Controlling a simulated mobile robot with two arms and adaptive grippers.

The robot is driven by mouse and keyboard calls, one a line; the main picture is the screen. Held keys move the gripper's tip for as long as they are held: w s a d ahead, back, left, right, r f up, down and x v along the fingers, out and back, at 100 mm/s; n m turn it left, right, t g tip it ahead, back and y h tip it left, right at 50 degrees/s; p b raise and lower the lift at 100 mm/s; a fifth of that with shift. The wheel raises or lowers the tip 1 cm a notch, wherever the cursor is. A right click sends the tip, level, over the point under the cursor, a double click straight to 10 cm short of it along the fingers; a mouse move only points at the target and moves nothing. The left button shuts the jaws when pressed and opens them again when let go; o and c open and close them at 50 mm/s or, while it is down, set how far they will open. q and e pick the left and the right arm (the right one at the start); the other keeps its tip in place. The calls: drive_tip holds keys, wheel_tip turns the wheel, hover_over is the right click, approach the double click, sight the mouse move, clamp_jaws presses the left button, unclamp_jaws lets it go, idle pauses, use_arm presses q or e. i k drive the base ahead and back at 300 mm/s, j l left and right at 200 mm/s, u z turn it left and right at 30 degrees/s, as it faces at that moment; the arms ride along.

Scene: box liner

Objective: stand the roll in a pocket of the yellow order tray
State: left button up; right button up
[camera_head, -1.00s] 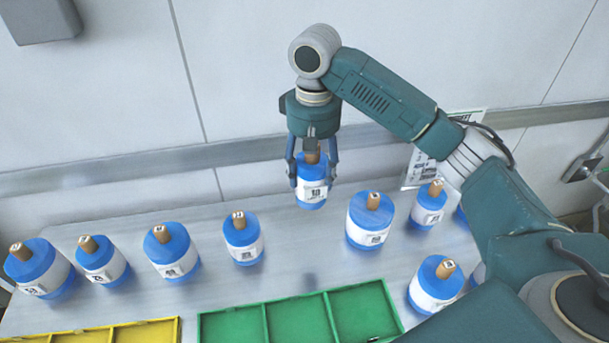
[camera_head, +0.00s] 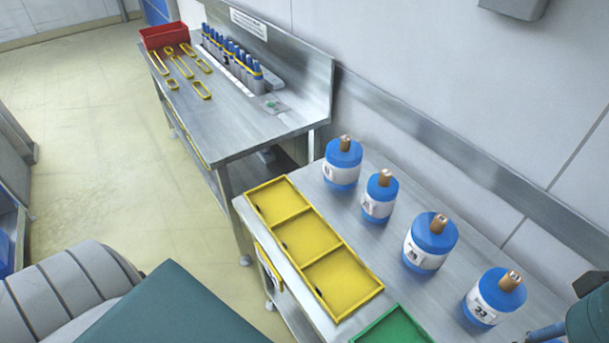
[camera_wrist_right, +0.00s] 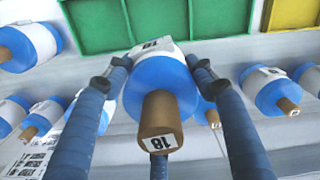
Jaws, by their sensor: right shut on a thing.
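The yellow order tray (camera_head: 345,283) lies at the left end of the near table in the head view, with its three pockets in a row and empty. My right gripper (camera_wrist_right: 152,78) is shut on a blue roll (camera_wrist_right: 158,92) with a white label and a brown core marked 18. In the wrist view the roll hangs between the fingers, core end toward the camera. The yellow tray also shows at the wrist view's top right (camera_wrist_right: 293,14). Only a bit of the right gripper shows at the head view's lower right edge. My left gripper is out of view.
Several blue rolls, such as one (camera_head: 430,243), stand along the back of the table. A green tray (camera_head: 393,328) adjoins the yellow one. Another table (camera_head: 225,120) with a red bin (camera_head: 163,37) and yellow loops stands farther off. A wall rail runs behind.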

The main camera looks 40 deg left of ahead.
sight(278, 202)
drive_tip(key=j+u, duration=0.1)
drive_tip(key=u, duration=0.25)
drive_tip(key=j+u, duration=0.1)
drive_tip(key=u, duration=0.25)
drive_tip(key=j+u, duration=0.1)
drive_tip(key=u, duration=0.2)
drive_tip(key=i+j, duration=0.2)
drive_tip(key=j, duration=0.15)
drive_tip(key=i+j, duration=0.2)
drive_tip(key=j, duration=0.15)
drive_tip(key=i+j, duration=0.2)
drive_tip(key=j+u, duration=0.05)
drive_tip(key=j, duration=0.05)
